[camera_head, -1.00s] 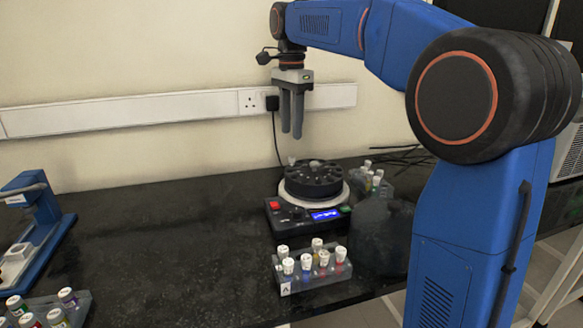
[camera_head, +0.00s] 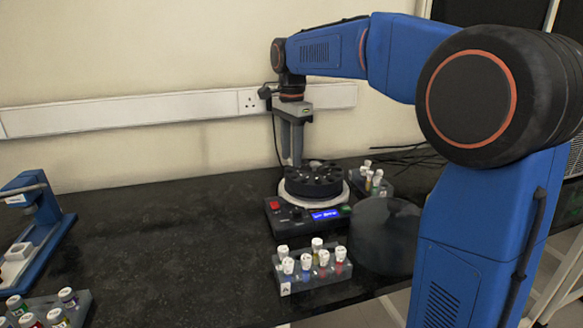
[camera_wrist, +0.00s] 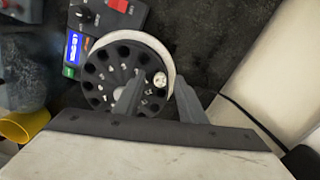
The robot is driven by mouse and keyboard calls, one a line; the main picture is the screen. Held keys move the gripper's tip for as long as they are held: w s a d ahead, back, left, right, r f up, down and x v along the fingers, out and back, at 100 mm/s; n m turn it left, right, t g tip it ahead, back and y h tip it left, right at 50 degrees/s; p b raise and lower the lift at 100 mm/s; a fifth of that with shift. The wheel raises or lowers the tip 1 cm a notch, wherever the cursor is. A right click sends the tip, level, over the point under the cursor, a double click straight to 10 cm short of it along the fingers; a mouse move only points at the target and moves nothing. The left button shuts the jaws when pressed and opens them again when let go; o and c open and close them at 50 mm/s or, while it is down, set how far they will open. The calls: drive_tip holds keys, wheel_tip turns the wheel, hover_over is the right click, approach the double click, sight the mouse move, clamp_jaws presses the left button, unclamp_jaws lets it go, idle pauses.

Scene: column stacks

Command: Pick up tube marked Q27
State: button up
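My gripper (camera_head: 292,164) points down over the back left of a black round rotor (camera_head: 312,183) with many holes. In the wrist view the gripper (camera_wrist: 160,82) is open, with its two fingers apart. A white-capped tube (camera_wrist: 159,79) sits in a hole at the rotor's rim and appears between the fingertips. It is hidden behind the gripper in the head view. The rotor (camera_wrist: 103,85) also shows small pale marks near its centre. I cannot read Q27 on any tube.
The centrifuge base (camera_head: 285,220) has a red button and blue display. A rack of white-capped tubes (camera_head: 315,278) stands in front; another rack (camera_head: 378,190) is behind right. A dark translucent round lid (camera_head: 382,238) lies at right. The bench's middle left is clear.

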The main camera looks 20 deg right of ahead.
clamp_jaws()
